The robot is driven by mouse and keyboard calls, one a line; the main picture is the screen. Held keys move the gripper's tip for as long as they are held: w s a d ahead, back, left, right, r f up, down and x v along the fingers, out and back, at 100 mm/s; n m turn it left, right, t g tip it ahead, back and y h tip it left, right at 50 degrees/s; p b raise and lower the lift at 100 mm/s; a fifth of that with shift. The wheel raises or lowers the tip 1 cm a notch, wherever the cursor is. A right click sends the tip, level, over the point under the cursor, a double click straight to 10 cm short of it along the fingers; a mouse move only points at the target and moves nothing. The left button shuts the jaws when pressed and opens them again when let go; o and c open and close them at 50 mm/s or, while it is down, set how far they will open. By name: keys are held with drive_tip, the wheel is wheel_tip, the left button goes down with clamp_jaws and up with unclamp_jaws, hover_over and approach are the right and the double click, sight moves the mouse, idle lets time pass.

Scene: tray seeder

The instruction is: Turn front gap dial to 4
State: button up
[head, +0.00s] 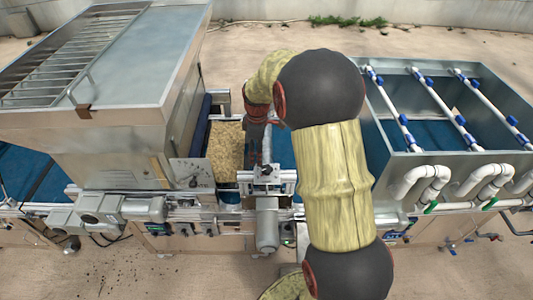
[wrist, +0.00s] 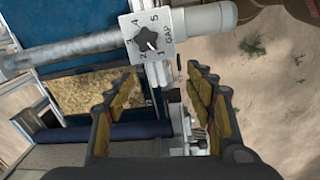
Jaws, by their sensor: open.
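A white plate marked GAP with numbers 1 to 5 carries a small dark dial knob (wrist: 148,40) in the wrist view. The knob's exact pointing is too small to tell for sure. The plate sits at the joint of a grey bar and a pale cylinder. I cannot tell whether this is the front dial. My gripper (wrist: 153,112) is open and empty, its yellow-brown fingers spread below the plate in the picture, apart from the knob. In the head view, my gripper (head: 258,112) is partly hidden near the crossbar, and no dial face is readable.
A large metal hopper (head: 130,120) stands left and an open metal tank (head: 470,158) with white pipes stands right. A tray of tan grain-like material (head: 225,148) lies between them. A grey motor cylinder (head: 267,225) sticks out in front. Sandy floor is clear ahead.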

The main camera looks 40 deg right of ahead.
drive_tip(key=n+p, duration=0.1)
drive_tip(key=p, duration=0.2)
approach(267, 168)
drive_tip(key=shift+w+g, duration=0.3)
drive_tip(key=shift+g, duration=0.1)
drive_tip(key=shift+w+d+f+n, duration=0.1)
drive_tip(key=shift+d+f+n, duration=0.1)
drive_tip(key=shift+f+n, duration=0.15)
drive_tip(key=shift+f+p, duration=0.55)
drive_tip(key=shift+f, duration=3.4)
drive_tip(key=shift+c, duration=1)
drive_tip(key=c, duration=1)
drive_tip(key=shift+o, duration=0.2)
